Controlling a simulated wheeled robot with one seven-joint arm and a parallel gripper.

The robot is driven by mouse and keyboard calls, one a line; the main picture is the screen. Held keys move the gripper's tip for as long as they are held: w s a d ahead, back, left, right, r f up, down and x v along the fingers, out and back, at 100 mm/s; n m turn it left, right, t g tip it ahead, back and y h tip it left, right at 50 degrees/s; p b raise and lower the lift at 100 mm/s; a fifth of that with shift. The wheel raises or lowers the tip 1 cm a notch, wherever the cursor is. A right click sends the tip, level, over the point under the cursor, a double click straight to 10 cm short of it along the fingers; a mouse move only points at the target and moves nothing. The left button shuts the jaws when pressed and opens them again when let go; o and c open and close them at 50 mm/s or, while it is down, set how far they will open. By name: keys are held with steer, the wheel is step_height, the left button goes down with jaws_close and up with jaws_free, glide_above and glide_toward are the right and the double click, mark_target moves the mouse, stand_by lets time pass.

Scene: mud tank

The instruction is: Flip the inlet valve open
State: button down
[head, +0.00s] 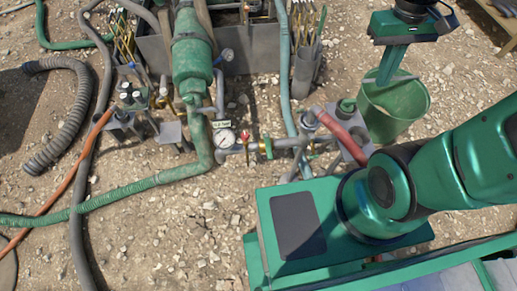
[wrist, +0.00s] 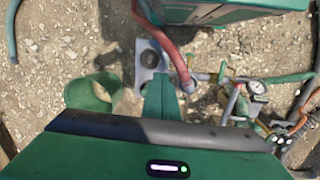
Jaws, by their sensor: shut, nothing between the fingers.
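The pipework with the valves runs across the middle of the head view. A round white gauge (head: 224,138) sits on it, below a small label (head: 222,124) that I cannot read clearly. Right of the gauge are a small red handle (head: 245,143) and a green handle (head: 267,147). I cannot tell which is the inlet valve. The gauge (wrist: 257,87) also shows at the right in the wrist view. My gripper (head: 386,80) is shut and empty at the upper right, apart from the pipework and by the bucket. Its fingers (wrist: 162,80) show in the wrist view.
A green bucket (head: 405,112) stands near my gripper. A red hose (head: 340,134) rises from the pipework's right end, between it and my gripper. A green pump body (head: 192,55) stands behind the gauge. Hoses (head: 110,194) cross the gravel at left. Gravel in front of the pipework is open.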

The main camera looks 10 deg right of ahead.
steer(key=w+a+f+n+h, duration=0.1)
steer(key=w+a+f+n, duration=0.4)
steer(key=w+a, duration=0.25)
steer(key=n+h, duration=0.2)
steer(key=n, duration=0.8)
glide_above(268, 146)
steer(key=w+a, duration=0.2)
steer(key=a, duration=0.2)
step_height(268, 146, down, 15)
steer(key=s+a+f+n, duration=0.3)
steer(key=s+a+f, duration=0.1)
steer(key=a+f, duration=0.3)
steer(key=shift+a+n+t, duration=0.15)
steer(key=shift+n+t, duration=0.25)
steer(key=d+f, duration=0.7)
steer(key=f, duration=0.2)
steer(key=shift+d, duration=0.4)
